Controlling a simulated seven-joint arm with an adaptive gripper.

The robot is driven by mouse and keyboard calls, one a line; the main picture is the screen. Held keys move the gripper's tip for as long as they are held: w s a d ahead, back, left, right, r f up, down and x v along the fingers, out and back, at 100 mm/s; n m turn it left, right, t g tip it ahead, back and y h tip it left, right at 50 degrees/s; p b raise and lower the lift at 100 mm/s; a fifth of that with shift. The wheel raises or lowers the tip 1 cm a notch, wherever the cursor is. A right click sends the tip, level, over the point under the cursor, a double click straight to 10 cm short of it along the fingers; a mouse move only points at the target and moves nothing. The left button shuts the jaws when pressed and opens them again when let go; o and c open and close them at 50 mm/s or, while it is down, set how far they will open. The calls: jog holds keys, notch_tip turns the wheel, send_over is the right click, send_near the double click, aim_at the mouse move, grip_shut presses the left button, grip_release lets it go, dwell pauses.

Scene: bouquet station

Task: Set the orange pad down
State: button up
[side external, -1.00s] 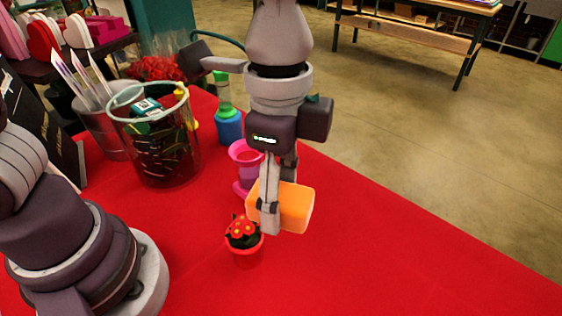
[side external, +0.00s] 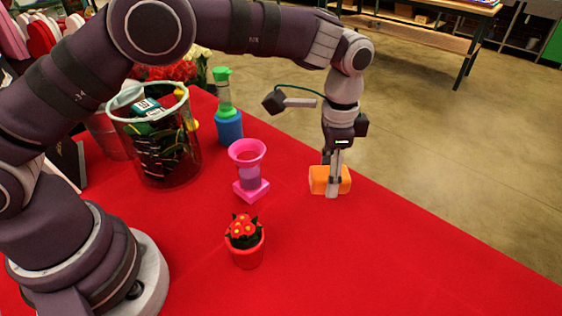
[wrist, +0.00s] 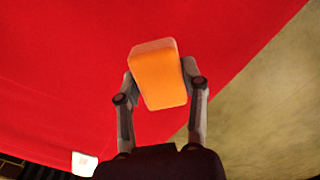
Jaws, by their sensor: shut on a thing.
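The orange pad (side external: 345,181) is a rounded block near the right edge of the red table. My gripper (side external: 333,186) is shut on it, with one finger in front of the pad in the side view. In the wrist view the pad (wrist: 160,76) sits between the two fingertips (wrist: 158,82), tilted slightly. I cannot tell whether its underside touches the table.
A pink hourglass-shaped item (side external: 250,172) and a small red pot with a red-flowered plant (side external: 245,241) stand to the left. A blue-green bottle (side external: 228,115) and a dark clear bucket (side external: 160,145) stand farther left. The red table (side external: 370,260) is clear in front. Its edge is close behind the pad.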

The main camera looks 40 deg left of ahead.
aim_at(322, 218)
notch_tip(322, 218, down, 8)
jog(key=shift+f, duration=0.1)
jog(key=shift+f, duration=0.1)
jog(key=o, duration=1)
jog(key=shift+o, duration=0.2)
